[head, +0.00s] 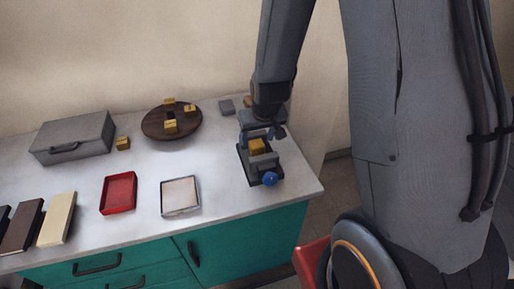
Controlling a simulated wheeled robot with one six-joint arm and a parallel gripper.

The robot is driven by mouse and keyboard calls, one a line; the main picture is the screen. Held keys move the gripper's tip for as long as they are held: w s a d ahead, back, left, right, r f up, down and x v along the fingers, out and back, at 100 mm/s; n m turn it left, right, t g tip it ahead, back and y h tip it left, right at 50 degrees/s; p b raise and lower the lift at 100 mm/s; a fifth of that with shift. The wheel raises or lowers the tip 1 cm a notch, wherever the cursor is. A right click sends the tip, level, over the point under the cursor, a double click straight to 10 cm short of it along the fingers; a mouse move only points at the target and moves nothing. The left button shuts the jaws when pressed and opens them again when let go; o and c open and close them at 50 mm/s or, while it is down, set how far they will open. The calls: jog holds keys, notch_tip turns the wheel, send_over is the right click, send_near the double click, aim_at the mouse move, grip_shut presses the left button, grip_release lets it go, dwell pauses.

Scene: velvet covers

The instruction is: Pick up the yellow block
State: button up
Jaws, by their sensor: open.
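A yellow block (257,146) sits in a small dark vise-like fixture (262,166) with a blue knob at the front right of the table. My gripper (263,134) is open and points down just above and behind this block. I cannot tell whether its fingers touch or straddle it. Another yellow block (123,143) lies alone beside the grey case. Several more yellow blocks (171,126) stand on a round dark brown board (152,128) at the back.
A grey case (75,137) lies at the back left. A red tray (118,192) and a pale square tray (180,194) lie near the front, with book-like slabs (57,218) at the left. A small grey block (227,107) is behind my gripper. The table's right edge is close to the fixture.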

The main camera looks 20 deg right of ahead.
aim_at(257, 144)
jog(key=shift+d+p+x, duration=0.2)
jog(key=shift+p+x, duration=0.95)
jog(key=shift+x, duration=1.9)
jog(key=shift+s, duration=0.1)
jog(key=c, duration=1.2)
jog(key=shift+r, duration=0.1)
